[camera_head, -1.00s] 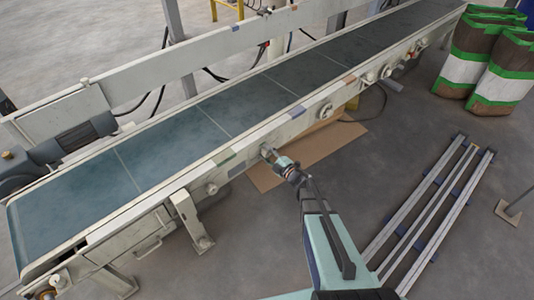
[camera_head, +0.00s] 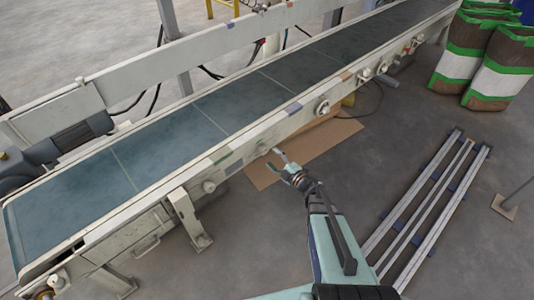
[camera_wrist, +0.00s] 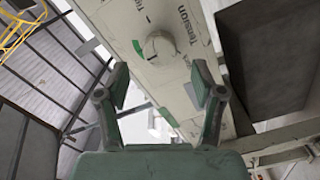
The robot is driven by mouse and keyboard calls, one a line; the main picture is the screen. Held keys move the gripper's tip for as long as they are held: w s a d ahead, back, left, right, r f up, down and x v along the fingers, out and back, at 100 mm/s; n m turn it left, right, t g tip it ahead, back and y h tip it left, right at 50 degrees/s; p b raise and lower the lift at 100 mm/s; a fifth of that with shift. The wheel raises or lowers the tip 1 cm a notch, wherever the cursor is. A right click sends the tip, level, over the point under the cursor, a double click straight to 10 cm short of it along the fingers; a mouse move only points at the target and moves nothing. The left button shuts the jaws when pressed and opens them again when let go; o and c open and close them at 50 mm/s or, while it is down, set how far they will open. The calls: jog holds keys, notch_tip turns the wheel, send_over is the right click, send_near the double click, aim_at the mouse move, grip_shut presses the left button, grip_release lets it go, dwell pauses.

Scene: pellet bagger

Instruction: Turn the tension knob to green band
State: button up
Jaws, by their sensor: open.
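The tension knob (camera_wrist: 158,46) is a pale round knob on the conveyor's cream side panel, with "Tension" lettering beside it in the wrist view. Small dark ticks and a small green mark (camera_wrist: 137,47) sit near its left side. The knob's pointer direction is too unclear to read. My gripper (camera_wrist: 160,72) is open and empty, with the knob ahead of the fingertips and apart from them. In the head view my gripper (camera_head: 281,163) is just off the conveyor's near side; the knob (camera_head: 263,147) looks small there.
The conveyor (camera_head: 180,138) runs diagonally, with other round fittings (camera_head: 323,107) along its side. A cardboard sheet (camera_head: 325,142) lies beneath it. Metal rails (camera_head: 425,200) lie on the floor at right. Green-banded bags (camera_head: 493,65) stand at far right.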

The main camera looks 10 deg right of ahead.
jog(key=v, duration=0.5)
jog(key=shift+s+d, duration=0.15)
jog(key=shift+s, duration=0.15)
